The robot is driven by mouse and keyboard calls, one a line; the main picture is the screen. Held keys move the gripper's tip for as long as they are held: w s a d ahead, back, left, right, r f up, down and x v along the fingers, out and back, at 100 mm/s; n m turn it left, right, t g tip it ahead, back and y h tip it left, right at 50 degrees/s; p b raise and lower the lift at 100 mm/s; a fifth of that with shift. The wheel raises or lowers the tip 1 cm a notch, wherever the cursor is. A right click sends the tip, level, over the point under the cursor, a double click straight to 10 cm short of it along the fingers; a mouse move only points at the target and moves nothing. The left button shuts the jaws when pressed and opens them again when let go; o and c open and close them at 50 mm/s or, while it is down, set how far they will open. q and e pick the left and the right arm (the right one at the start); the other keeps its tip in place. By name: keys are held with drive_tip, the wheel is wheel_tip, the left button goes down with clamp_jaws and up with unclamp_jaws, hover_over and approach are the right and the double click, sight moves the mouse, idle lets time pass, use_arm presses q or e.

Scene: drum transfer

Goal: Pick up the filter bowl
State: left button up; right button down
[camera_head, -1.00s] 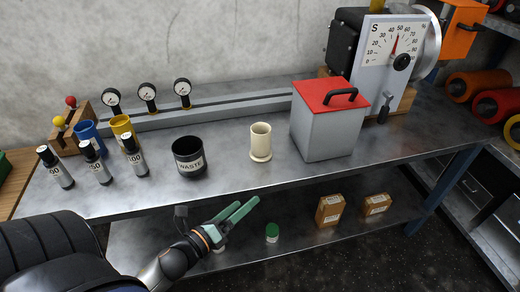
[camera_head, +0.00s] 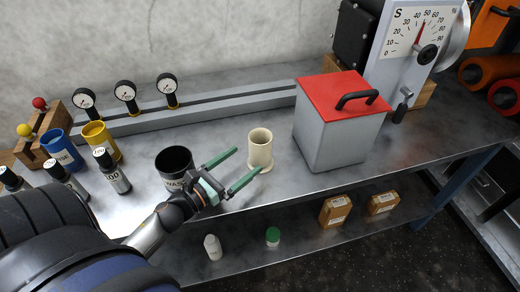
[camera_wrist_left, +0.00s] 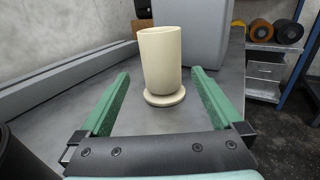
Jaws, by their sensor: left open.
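The filter bowl appears to be the cream cup with a wider round foot (camera_head: 261,146), upright on the metal bench. It also shows in the left wrist view (camera_wrist_left: 160,62), centred between the two finger lines. My left gripper (camera_head: 247,160) is open and empty, its green fingers pointing at the cup from the left. The fingertips are at or just short of the cup's sides; I cannot tell whether either touches. My right gripper is not in view.
A black WASTE cup (camera_head: 174,160) stands behind and left of my left gripper. A grey box with a red lid (camera_head: 335,135) stands close to the right of the cream cup. Several gauges line a rail (camera_head: 230,102) at the back. Small bottles and boxes are on the shelf below (camera_head: 290,232).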

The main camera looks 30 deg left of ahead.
sight(269, 144)
use_arm(q)
drive_tip(key=w, duration=0.3)
drive_tip(key=w+d+p, duration=0.1)
drive_tip(key=w, duration=0.2)
drive_tip(key=w+d, duration=0.1)
drive_tip(key=w, duration=0.3)
drive_tip(key=shift+d+f, duration=0.1)
drive_tip(key=shift+f, duration=0.15)
clamp_jaws()
idle(0.6)
drive_tip(key=shift+r, duration=0.15)
